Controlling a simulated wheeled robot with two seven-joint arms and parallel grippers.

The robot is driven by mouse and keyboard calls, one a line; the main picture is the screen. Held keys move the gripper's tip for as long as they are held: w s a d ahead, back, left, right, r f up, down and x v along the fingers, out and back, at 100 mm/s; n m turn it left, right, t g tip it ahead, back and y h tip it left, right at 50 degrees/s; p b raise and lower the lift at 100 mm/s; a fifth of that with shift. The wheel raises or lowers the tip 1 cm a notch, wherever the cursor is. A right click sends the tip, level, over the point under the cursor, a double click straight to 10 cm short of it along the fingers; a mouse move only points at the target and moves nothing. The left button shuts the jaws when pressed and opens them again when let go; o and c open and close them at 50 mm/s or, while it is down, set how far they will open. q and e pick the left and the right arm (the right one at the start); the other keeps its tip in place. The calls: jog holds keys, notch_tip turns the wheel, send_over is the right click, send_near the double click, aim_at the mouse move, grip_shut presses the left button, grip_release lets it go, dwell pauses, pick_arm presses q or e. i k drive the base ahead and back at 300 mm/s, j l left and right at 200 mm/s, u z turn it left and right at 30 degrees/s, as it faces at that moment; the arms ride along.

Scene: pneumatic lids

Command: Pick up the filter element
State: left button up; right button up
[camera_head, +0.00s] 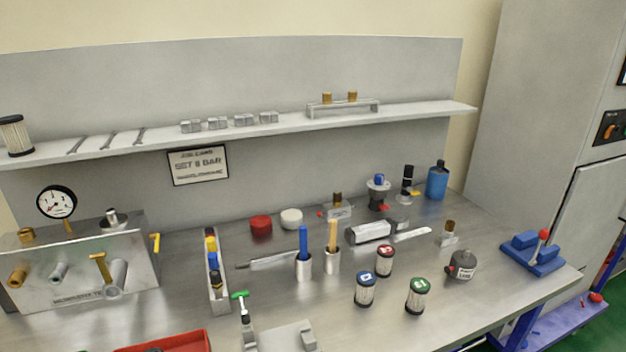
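Several pleated filter elements are in view, and I cannot tell which one the task means. On the table's right half, upright, stand a blue-capped one (365,289), a red-capped one (384,261) and a green-capped one (416,296). A larger one with a dark cap (14,135) stands at the left end of the shelf. None of these four is held or covered. Neither of my grippers shows in the head view.
A round grey canister (462,266) stands right of the filters. White holders with blue (304,265) and tan handles (332,260) stand left of them. A gauge manifold (80,268) is at left, a red tray (175,342) at the front, a blue clamp fixture (533,252) at right.

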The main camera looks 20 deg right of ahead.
aim_at(385, 252)
jog(key=k+l, duration=0.2)
jog(key=l, duration=0.2)
jog(key=k+l, duration=0.2)
jog(key=l, duration=0.2)
jog(key=k+l, duration=0.15)
jog(key=l, duration=0.25)
jog(key=k+l, duration=0.2)
jog(key=l, duration=0.2)
jog(key=k+l, duration=0.2)
jog(key=l, duration=0.25)
jog(key=k+l, duration=0.2)
jog(key=l, duration=0.2)
jog(key=k+l, duration=0.2)
jog(key=l, duration=0.2)
jog(key=k+l, duration=0.2)
jog(key=l, duration=0.2)
jog(key=i+j, duration=0.6)
jog(key=j, duration=0.2)
jog(key=i+j, duration=0.3)
jog(key=j+z, duration=0.05)
